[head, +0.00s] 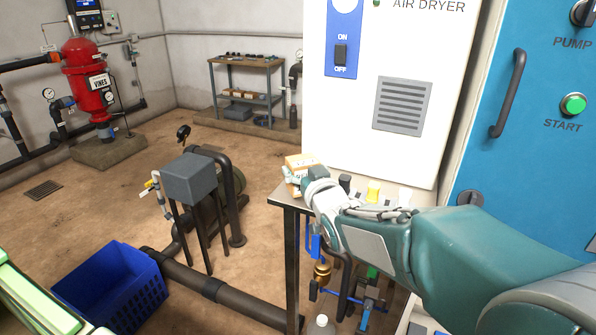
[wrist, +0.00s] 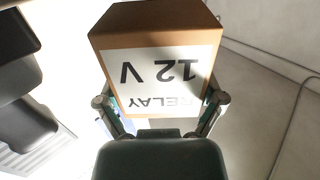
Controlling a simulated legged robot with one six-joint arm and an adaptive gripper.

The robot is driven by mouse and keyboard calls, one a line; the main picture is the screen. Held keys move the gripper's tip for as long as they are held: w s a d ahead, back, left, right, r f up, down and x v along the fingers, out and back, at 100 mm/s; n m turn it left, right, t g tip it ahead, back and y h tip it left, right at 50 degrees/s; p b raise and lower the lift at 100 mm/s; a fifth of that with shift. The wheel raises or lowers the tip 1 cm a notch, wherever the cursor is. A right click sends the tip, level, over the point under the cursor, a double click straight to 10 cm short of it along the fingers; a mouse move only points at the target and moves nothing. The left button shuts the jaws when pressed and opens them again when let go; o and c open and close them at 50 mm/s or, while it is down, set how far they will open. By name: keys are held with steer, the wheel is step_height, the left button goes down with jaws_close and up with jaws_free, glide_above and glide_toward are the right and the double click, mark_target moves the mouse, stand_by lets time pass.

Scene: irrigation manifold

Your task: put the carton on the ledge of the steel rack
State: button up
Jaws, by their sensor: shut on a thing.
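The carton (head: 300,162) is a small brown box with a white label. In the wrist view the carton (wrist: 150,22) fills the upper middle, and its label reads RELAY 12 V upside down. My gripper (wrist: 161,101) is shut on it, one finger on each side. In the head view my gripper (head: 304,178) holds it at the back left corner of a narrow steel-topped stand (head: 286,196), which looks like the steel rack. I cannot tell whether the carton touches the top. My arm hides much of the stand.
Black (head: 345,183), yellow (head: 373,191) and white (head: 405,196) capped items stand behind my wrist. The white air dryer cabinet (head: 350,120) rises just behind. Blue valves (head: 368,300) hang below. A blue crate (head: 110,290) and grey box (head: 189,178) stand left.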

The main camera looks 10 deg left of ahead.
mark_target(301, 172)
steer(key=shift+w+f, duration=1)
steer(key=shift+w, duration=0.15)
steer(key=shift+a, duration=0.3)
steer(key=o, duration=0.9)
steer(key=shift+a+f, duration=0.1)
steer(key=shift+d, duration=0.3)
steer(key=v, duration=1.2)
steer(key=shift+s+a, duration=0.1)
steer(key=shift+a, duration=0.05)
